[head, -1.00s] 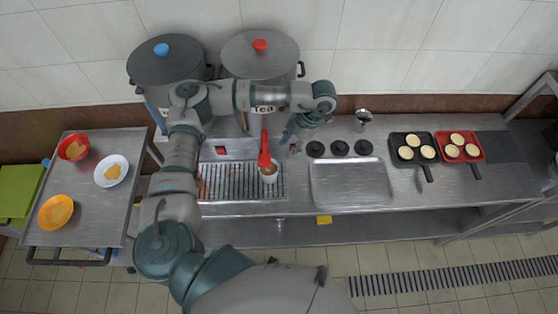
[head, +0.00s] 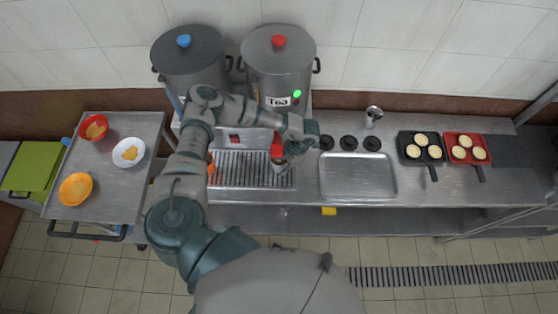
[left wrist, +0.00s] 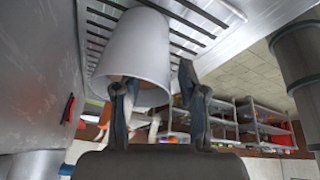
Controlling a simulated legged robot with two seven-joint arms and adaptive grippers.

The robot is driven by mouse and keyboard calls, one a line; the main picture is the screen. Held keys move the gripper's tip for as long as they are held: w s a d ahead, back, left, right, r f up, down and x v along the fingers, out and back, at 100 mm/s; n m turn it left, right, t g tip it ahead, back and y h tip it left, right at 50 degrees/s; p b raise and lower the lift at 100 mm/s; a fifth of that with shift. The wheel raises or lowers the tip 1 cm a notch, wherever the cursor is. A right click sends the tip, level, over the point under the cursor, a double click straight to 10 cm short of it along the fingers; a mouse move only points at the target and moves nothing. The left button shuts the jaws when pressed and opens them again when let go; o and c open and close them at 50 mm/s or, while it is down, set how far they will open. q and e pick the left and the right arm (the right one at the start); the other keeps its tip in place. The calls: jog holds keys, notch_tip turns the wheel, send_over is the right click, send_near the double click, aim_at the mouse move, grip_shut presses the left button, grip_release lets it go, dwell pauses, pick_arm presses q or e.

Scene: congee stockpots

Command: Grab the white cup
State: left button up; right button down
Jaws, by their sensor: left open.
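The white cup (left wrist: 136,50) shows large in the left wrist view, close to the fingers of my left gripper (left wrist: 158,76). One finger overlaps the cup's rim and the other stands to its right, spread apart. I cannot tell whether either finger touches it. In the head view my left gripper (head: 283,166) is at the slatted drip tray, just below the red tap handle (head: 277,146). The cup is mostly hidden there by the gripper. My right gripper is not in view.
The drip tray (head: 236,170) lies under two large stockpots; the right one (head: 278,68) is labelled Tea and shows a green light (head: 297,93). A cart with bowls (head: 128,152) stands left.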

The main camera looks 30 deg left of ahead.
pick_arm(q)
jog(key=shift+a+f, duration=0.1)
jog(key=shift+f, duration=0.25)
jog(key=shift+s+d, duration=0.1)
jog(key=shift+d, duration=0.1)
grip_shut()
jog(key=shift+r, duration=0.1)
jog(key=shift+a, duration=0.1)
